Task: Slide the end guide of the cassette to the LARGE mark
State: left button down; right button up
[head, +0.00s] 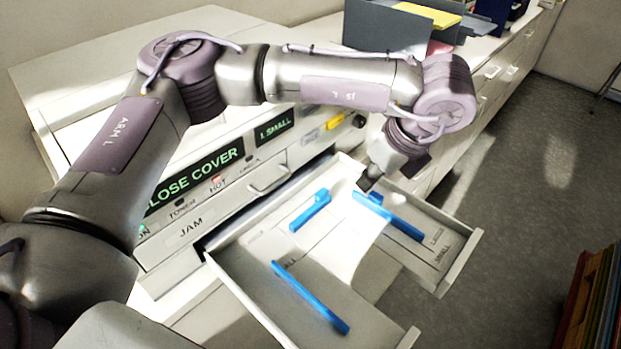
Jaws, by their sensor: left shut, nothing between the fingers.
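The cassette (258,292) is a pale tray pulled out from the grey machine. Three blue guides stand in it: a short one (311,211) towards the machine side, a long one (310,297) at the near left and another long one (402,222) at the right. The short one looks like the end guide. A LARGE mark (437,237) and a SMALL mark (450,255) are on the right part of the floor. My left gripper (369,184) is shut and empty over the cassette's far edge, close to the right guide's far end; contact is unclear. My right gripper is out of view.
The machine front (222,196) reads CLOSE COVER and 1 SMALL, with a JAM label below. A grey organiser (375,38) with a yellow item stands on the far counter. Coloured upright items (597,305) are at the lower right. Open floor lies to the right.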

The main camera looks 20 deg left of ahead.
pick_arm(q)
jog(key=p, duration=0.5)
send_near(327, 203)
jog(key=f, duration=0.1)
jog(key=d+f, duration=0.1)
jog(key=f, duration=0.3)
jog(key=shift+s+d+f, duration=0.1)
jog(key=shift+s+d, duration=0.15)
jog(key=shift+s, duration=0.15)
jog(key=shift+w+a+p, duration=0.25)
jog(key=shift+a+p, duration=0.25)
jog(key=shift+a, duration=0.05)
jog(key=shift+w+a+p, duration=0.25)
jog(key=shift+a+p, duration=0.2)
jog(key=shift+a, duration=0.1)
jog(key=shift+w+a+f+p, duration=0.15)
jog(key=shift+a+p, duration=0.2)
jog(key=shift+a, duration=0.2)
jog(key=shift+a+f, duration=0.1)
jog(key=shift+a, duration=0.05)
jog(key=shift+w, duration=0.1)
